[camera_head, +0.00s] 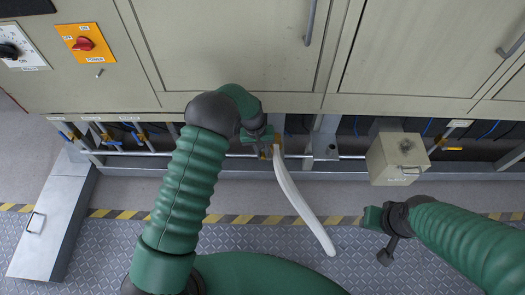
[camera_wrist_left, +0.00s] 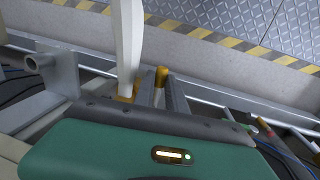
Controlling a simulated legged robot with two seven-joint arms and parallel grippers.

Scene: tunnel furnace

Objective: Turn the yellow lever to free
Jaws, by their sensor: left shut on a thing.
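The yellow lever (camera_wrist_left: 161,77) shows in the left wrist view as a small yellow end between the two grey fingers of my left gripper (camera_wrist_left: 163,95). The fingers are shut on it, and they hide most of the lever. In the head view my left gripper (camera_head: 266,148) is at the pipe under the cabinets, with only a bit of yellow-orange showing beside it. My right gripper (camera_head: 378,222) is away to the right, above the floor, holding nothing that I can see; its finger gap is unclear.
A pale curved tube (camera_head: 305,211) runs from beside my left gripper toward the floor. A beige box (camera_head: 397,160) sits on the pipe to the right. Several other small valves line the pipe at left. A grey metal step (camera_head: 58,215) stands at left. Cabinets (camera_head: 230,50) rise behind.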

